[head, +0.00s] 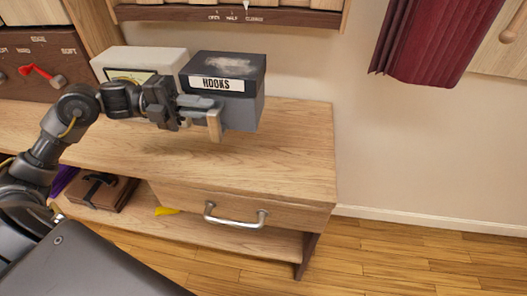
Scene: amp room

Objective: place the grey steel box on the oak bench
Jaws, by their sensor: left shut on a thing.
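The grey steel box (243,112), with a darker lid and a label reading "HOOKS", is at the back of the oak bench (285,155), toward its right end. My left gripper (209,113) is at the box's front left and is shut on it. The fingers cover part of the box's front, and the exact grip is partly hidden. The box looks upright. I cannot tell whether its underside touches the bench top or is slightly above it. My right gripper is not in view.
A cream box (142,62) with a small window stands left of the grey box, close beside it. A drawer with a metal handle (236,217) is in the bench front. A brown case (100,192) lies on the lower shelf. The bench top's front right is clear. A red cloth (433,40) hangs at right.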

